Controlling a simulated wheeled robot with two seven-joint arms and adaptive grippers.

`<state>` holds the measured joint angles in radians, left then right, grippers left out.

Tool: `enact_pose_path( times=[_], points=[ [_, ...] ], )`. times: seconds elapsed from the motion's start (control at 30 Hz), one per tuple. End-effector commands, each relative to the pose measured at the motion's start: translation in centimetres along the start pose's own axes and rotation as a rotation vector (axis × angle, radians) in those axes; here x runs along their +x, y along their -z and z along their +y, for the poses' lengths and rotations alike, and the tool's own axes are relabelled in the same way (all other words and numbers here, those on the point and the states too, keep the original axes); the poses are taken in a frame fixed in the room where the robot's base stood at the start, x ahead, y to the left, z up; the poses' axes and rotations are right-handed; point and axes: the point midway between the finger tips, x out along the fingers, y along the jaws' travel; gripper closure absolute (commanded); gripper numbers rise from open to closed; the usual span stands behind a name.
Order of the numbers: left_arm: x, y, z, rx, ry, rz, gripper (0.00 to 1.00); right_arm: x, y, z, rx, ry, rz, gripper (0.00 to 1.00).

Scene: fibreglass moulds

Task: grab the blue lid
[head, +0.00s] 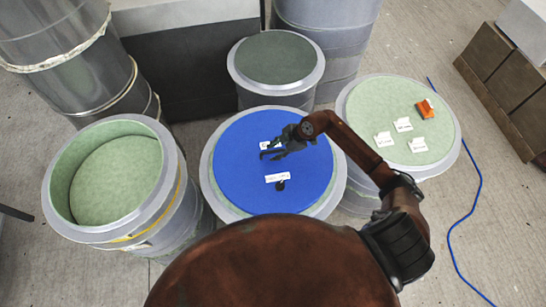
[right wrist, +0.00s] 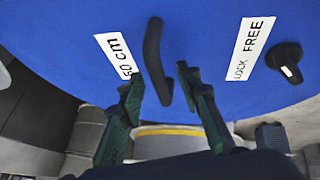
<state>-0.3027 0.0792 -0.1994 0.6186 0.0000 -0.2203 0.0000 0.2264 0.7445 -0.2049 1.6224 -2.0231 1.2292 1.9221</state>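The blue lid (head: 240,180) lies flat on top of the middle front mould, and it fills most of the right wrist view (right wrist: 215,50). My right gripper (head: 272,152) is over the lid near the handle. In the right wrist view its fingers (right wrist: 160,82) are spread apart, with the handle's lower end between them and no visible grip. My left gripper is not in the frames.
An open mould (head: 115,180) with a green lining stands at left. A green-topped mould (head: 370,110) at right carries white labels (head: 403,125) and an orange item (head: 424,106). A smaller mould (head: 275,58) stands behind the lid. A blue cable (head: 470,210) lies on the floor at right.

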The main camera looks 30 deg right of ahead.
Motion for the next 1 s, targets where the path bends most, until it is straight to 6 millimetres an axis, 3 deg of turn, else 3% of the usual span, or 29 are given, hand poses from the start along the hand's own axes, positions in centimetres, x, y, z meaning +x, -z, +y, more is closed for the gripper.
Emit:
enact_pose_path(
  times=[0.27, 0.73, 1.0],
  points=[
    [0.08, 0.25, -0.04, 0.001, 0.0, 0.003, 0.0, 0.84, 0.06, 0.03, -0.002, -0.001, 0.0, 0.68],
    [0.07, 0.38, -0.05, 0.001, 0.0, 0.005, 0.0, 0.8, 0.07, 0.01, -0.002, 0.0, 0.001, 1.0],
    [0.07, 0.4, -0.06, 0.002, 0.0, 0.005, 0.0, 0.79, 0.07, 0.01, -0.002, 0.0, 0.001, 1.0]
  ],
)
